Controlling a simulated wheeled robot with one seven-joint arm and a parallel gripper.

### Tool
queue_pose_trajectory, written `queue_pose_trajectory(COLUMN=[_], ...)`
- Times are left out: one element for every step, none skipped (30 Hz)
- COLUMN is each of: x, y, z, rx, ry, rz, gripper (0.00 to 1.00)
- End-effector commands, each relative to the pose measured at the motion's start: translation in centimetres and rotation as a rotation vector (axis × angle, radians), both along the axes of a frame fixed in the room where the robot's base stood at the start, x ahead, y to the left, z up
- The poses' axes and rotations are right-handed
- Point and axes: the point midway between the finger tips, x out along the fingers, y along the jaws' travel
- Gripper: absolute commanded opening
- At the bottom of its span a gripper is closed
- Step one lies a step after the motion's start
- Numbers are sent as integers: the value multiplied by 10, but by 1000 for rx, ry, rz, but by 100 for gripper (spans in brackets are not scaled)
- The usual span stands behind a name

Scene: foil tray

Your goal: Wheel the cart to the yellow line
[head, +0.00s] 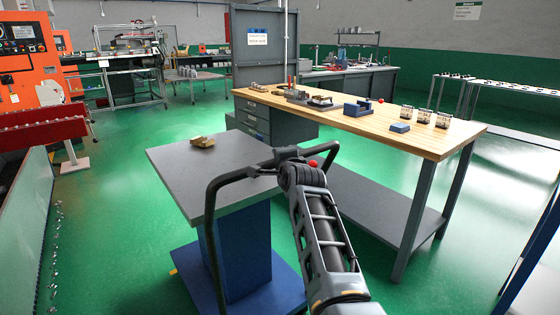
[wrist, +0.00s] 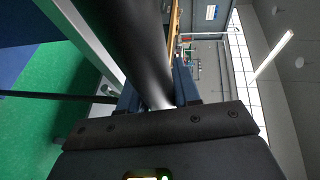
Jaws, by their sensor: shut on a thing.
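The cart has a grey top (head: 225,160), a blue column (head: 240,250) and a blue base (head: 205,285). Its black handle (head: 213,200) rises on my side. My gripper (head: 298,158) is at the handle's top bar, right of its middle. In the wrist view the dark handle bar (wrist: 145,45) runs between the two fingers of my gripper (wrist: 158,95), which is shut on it. A small brass-coloured part (head: 202,141) lies on the cart top. A small yellow patch (head: 173,271) shows beside the cart base; I cannot tell whether it is the line.
A wooden-topped workbench (head: 380,133) with parts stands close on the right, its lower shelf (head: 375,205) near the cart. An orange machine (head: 35,60) and red tray (head: 40,133) stand at left. Green floor (head: 115,200) is open left of the cart and beyond it.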

Motion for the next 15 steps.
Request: queue_pose_trajectory(x=[0,0,0,0,1,0,0,0,0,0,0,0,0,0,0], y=[4,4,4,4,4,3,3,3,3,2,2,2,2,2,2], z=[3,3,4,4,4,4,3,3,3,3,2,2,2,2,2], rx=[2,2,2,2,2,2,2,2,1,1,1,1,1,1,1], ry=[-4,-4,-4,-5,-5,-4,-4,-4,-4,-4,-4,-3,-3,-3,-3], rz=[4,4,4,4,4,3,3,3,3,2,2,2,2,2,2], gripper=[0,0,34,37,40,44,47,50,53,53,53,53,53,53,53])
